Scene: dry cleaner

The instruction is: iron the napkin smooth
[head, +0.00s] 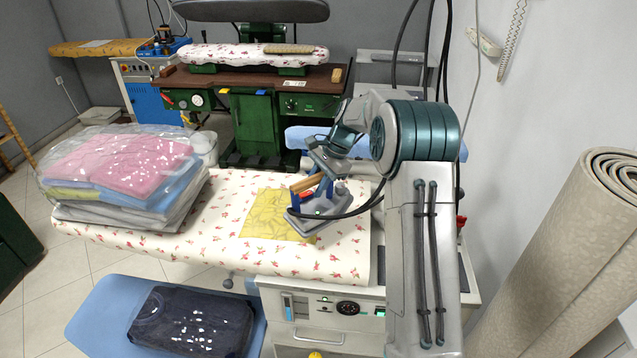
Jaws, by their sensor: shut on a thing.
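A yellow napkin (265,215) with faint crease lines lies on the floral ironing board (210,248). A grey iron (327,207) with a wooden handle (307,184) rests at or just above the napkin's right edge; I cannot tell whether its sole touches the cloth. My gripper (322,182) is shut on the iron's handle, coming from the upper right. The iron and its black cord hide part of the board, and the iron covers the napkin's right side.
A stack of bagged folded clothes (125,175) fills the board's left end. A dark bagged garment (190,322) lies on a blue lower shelf (105,310). A rolled carpet (575,260) stands at the right. A green pressing machine (255,120) stands behind.

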